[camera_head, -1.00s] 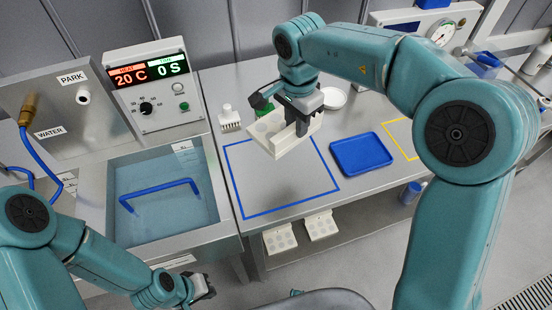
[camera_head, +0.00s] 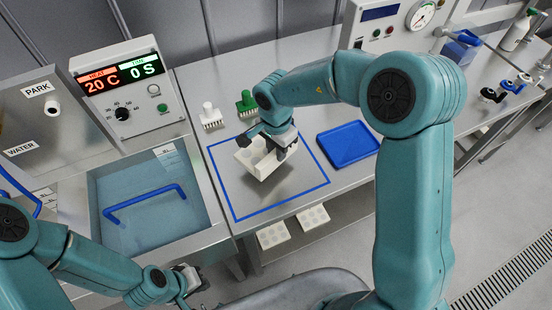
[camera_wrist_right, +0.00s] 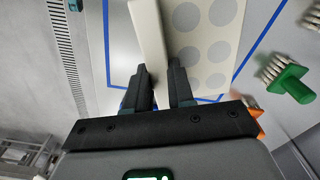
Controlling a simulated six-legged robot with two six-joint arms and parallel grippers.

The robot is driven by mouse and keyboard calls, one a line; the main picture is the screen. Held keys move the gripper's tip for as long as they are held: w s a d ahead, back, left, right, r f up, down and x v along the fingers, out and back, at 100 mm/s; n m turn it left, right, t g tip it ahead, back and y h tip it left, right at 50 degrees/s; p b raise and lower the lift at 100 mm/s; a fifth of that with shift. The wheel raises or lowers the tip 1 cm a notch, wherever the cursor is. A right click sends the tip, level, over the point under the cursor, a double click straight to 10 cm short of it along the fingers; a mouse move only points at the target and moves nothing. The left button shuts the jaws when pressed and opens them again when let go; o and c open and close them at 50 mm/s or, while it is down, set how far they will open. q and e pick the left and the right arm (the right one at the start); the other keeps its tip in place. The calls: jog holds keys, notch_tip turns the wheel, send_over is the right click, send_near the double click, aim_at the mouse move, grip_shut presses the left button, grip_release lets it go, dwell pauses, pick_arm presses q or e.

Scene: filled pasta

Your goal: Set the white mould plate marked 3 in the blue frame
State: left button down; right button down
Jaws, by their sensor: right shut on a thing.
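The white mould plate (camera_head: 250,160) has round grey spots on its face and a raised white rib; I cannot read a 3 on it. My right gripper (camera_head: 284,150) is shut on that rib, which also shows between the fingers in the right wrist view (camera_wrist_right: 150,35). The plate is over the back part of the blue frame (camera_head: 284,203), a blue outline on the steel table. Whether it touches the table I cannot tell. My left gripper (camera_head: 194,280) is low at the left, away from the plate; its finger gap is unclear.
A blue tray (camera_head: 348,145) lies right of the frame. A white brush (camera_head: 211,117) and a green brush (camera_head: 247,103) stand behind it. A water basin (camera_head: 150,200) with a blue handle is at left. Other white plates (camera_head: 273,235) are on a shelf below. The frame's front part is clear.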

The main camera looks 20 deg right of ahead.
jog(key=shift+s+a+f, duration=0.1)
jog(key=shift+s+f, duration=0.05)
jog(key=shift+f, duration=0.45)
jog(key=f, duration=0.4)
jog(key=shift+w, duration=0.3)
jog(key=shift+f, duration=0.1)
jog(key=shift+s, duration=0.15)
jog(key=c, duration=1)
grip_release()
jog(key=shift+f, duration=0.1)
